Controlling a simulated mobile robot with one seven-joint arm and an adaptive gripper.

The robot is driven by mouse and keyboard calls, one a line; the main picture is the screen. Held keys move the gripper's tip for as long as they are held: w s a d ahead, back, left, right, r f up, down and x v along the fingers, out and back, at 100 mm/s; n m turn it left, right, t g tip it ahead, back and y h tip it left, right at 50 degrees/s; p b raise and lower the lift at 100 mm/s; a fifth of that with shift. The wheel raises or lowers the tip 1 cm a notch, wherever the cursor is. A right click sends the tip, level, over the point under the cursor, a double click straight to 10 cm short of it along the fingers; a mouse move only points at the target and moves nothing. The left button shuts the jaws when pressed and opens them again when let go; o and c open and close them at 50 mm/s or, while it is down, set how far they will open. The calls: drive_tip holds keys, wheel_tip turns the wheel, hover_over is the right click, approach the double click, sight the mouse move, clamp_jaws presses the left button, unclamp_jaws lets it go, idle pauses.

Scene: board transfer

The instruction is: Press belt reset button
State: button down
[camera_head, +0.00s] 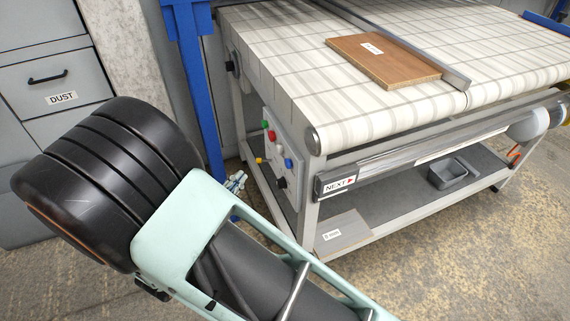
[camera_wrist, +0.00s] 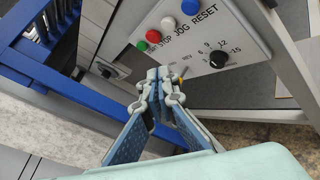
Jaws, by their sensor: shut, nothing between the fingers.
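The belt's control panel (camera_wrist: 235,35) fills the upper right of the wrist view, and in the head view it (camera_head: 273,143) is on the near end of the conveyor. It carries green (camera_wrist: 142,46), red (camera_wrist: 153,37), white (camera_wrist: 168,24) and blue (camera_wrist: 190,6) buttons in a row. Labels reading STOP, JOG and RESET run along them; the blue button is at the RESET end. A black dial knob (camera_wrist: 218,59) sits below. My gripper (camera_wrist: 161,80) is shut and empty, its tips appearing below the row in the wrist view. In the head view my gripper (camera_head: 237,181) is left of the panel.
A brown board (camera_head: 375,60) lies on the conveyor belt (camera_head: 290,75) against a metal guide rail. A blue post (camera_head: 197,85) stands left of the panel. A yellow part (camera_head: 260,160) sticks out at the panel's lower edge. A grey tray (camera_head: 454,174) sits on the lower shelf.

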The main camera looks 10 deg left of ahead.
drive_tip(key=w+d, duration=0.4)
drive_tip(key=d, duration=0.3)
drive_tip(key=shift+w+d, duration=0.3)
idle(1.4)
drive_tip(key=shift+w+d, duration=0.2)
drive_tip(key=shift+d, duration=0.15)
drive_tip(key=shift+w+d+b, duration=0.25)
drive_tip(key=shift+d+b, duration=0.05)
drive_tip(key=shift+d, duration=0.1)
idle(0.9)
drive_tip(key=shift+a, duration=0.1)
drive_tip(key=shift+s+a, duration=0.45)
drive_tip(key=shift+a, duration=0.15)
drive_tip(key=shift+s+a, duration=0.45)
drive_tip(key=shift+a, duration=0.3)
drive_tip(key=shift+s+a, duration=0.45)
drive_tip(key=shift+a, duration=0.25)
drive_tip(key=shift+s+a, duration=0.45)
drive_tip(key=shift+a, duration=0.3)
